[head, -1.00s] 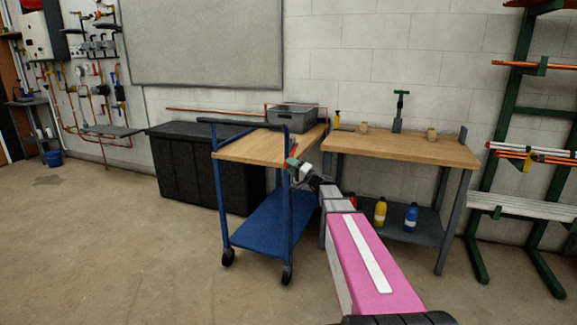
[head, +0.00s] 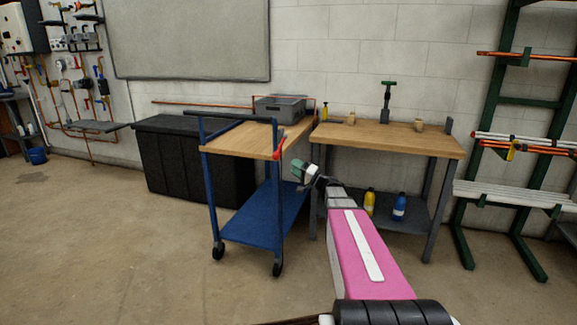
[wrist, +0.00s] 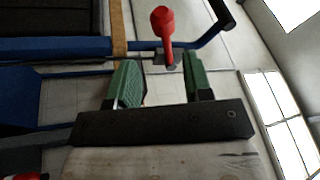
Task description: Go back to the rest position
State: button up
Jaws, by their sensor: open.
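My gripper (head: 303,173) is in front of the right end of the blue trolley (head: 262,215) in the head view, at the end of my pink arm. In the wrist view its two green fingers (wrist: 158,88) stand apart with nothing held between them. A red-handled thing (head: 279,141) is at the trolley's right front corner.
A workbench (head: 400,137) stands right of the trolley, with yellow (head: 369,202) and blue (head: 399,207) bottles on its lower shelf. A black chest (head: 180,165) is behind the trolley. A green pipe rack (head: 490,150) stands at right. Floor at the left front is clear.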

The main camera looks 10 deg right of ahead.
jog(key=s+a+f+n+g+h, duration=0.25)
jog(key=s+a+f+g, duration=0.25)
jog(key=s+f, duration=0.25)
jog(key=s+a+f+n+g+h, duration=0.1)
jog(key=s+a+f+g+h, duration=0.2)
jog(key=s+a+f+g, duration=0.35)
jog(key=s+d+f+g+h, duration=0.1)
jog(key=s+d+f+h, duration=0.2)
jog(key=s, duration=0.4)
jog(key=s+d+f+g+h, duration=0.2)
jog(key=s+d+f+h, duration=0.1)
jog(key=s+f+h, duration=0.3)
jog(key=shift+s+f+n+h, duration=0.35)
jog(key=shift+s+h, duration=0.2)
jog(key=shift+s, duration=0.7)
jog(key=shift+d, duration=0.1)
